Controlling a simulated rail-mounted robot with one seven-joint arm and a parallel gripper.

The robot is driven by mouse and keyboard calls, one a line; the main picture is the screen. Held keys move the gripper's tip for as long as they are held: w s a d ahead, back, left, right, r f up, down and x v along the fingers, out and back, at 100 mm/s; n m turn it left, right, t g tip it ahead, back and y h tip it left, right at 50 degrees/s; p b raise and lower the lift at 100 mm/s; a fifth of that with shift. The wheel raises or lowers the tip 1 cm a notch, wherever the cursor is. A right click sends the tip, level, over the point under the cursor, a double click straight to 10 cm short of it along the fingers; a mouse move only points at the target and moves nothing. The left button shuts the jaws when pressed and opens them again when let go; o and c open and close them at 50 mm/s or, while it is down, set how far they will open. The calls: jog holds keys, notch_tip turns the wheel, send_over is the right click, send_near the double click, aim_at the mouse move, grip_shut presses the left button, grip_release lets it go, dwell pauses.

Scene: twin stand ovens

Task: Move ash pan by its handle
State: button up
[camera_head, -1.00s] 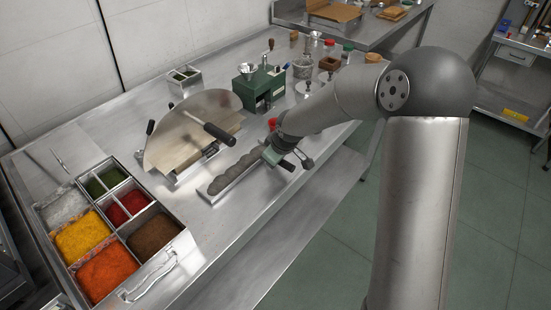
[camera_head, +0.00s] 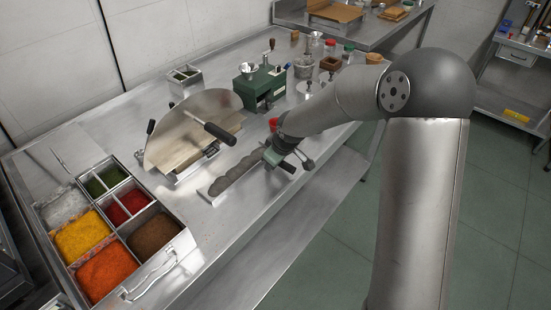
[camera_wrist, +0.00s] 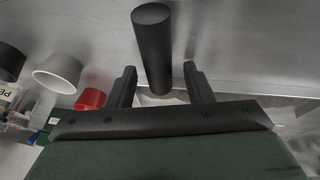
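The ash pan (camera_head: 206,196) is a long, narrow metal tray with lumpy grey ash in it. It lies on the steel table near the front edge, right of the round board. My gripper (camera_head: 287,162) is at the pan's right end. In the wrist view, a dark cylindrical handle (camera_wrist: 152,45) stands between the two fingers of my gripper (camera_wrist: 159,72). The fingers are apart, with visible gaps on both sides of the handle. Part of the pan shows behind the right finger. My arm hides some of the pan's right end in the head view.
A spice tray (camera_head: 183,243) stands at the front left. A green grinder (camera_head: 262,88) and several jars stand behind. The table's front edge is close to the pan.

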jog(key=p+v, duration=0.1)
jog(key=v, duration=1.6)
jog(key=s+d+f+m+g+h, duration=0.1)
jog(key=s+d+m, duration=0.4)
jog(key=s, duration=0.7)
jog(key=s+d+f+m+g+h, duration=0.1)
jog(key=s+d+m, duration=0.4)
jog(key=s, duration=0.8)
jog(key=d+f+g, duration=0.1)
jog(key=d, duration=0.2)
jog(key=shift+s+d+m+g+h, duration=0.25)
jog(key=shift+s+m+g+h, duration=0.05)
jog(key=shift+s+m+g, duration=0.1)
